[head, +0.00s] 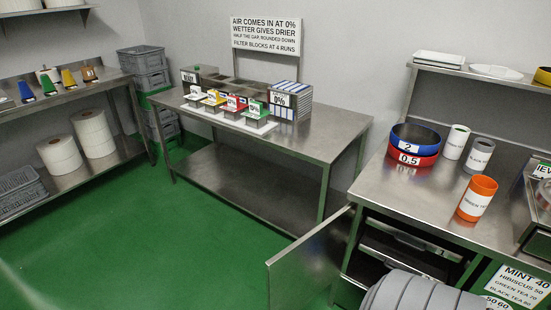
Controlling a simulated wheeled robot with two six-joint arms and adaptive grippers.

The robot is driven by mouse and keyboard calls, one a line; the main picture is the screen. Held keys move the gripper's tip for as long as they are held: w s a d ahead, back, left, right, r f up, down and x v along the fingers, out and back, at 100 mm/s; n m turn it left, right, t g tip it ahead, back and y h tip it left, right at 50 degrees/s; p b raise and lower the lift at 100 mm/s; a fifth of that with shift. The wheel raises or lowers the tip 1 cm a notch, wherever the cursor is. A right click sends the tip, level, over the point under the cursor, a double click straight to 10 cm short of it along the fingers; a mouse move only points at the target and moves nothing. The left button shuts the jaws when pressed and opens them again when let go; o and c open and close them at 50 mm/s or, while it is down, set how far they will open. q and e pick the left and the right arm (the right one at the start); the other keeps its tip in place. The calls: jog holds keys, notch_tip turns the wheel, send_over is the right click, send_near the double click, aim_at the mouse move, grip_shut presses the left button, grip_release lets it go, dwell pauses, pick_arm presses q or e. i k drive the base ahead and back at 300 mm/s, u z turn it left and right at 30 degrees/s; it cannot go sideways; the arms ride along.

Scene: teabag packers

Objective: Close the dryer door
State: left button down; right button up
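An open metal door (308,262) stands swung out to the left of an under-counter cabinet (405,240) below the right-hand steel counter. The cabinet front is uncovered, and metal shelves or trays show inside. I take this to be the dryer, but no label naming it can be read. The door's lower part is cut off by the frame. A grey rounded part (415,292), probably of my arm, covers the cabinet's lower front. Neither of my grippers is in view.
The right counter (392,185) carries blue and red rings (414,145) and several cups, including an orange one (477,198). A steel table (300,140) with coloured bins stands at the back. The green floor (190,240) left of the door is clear.

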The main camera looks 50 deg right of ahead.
aim_at(298, 273)
jog(key=i, duration=2.05)
jog(key=z, duration=5.45)
jog(key=k, duration=1)
jog(key=u, duration=1.3)
jog(key=i, duration=0.5)
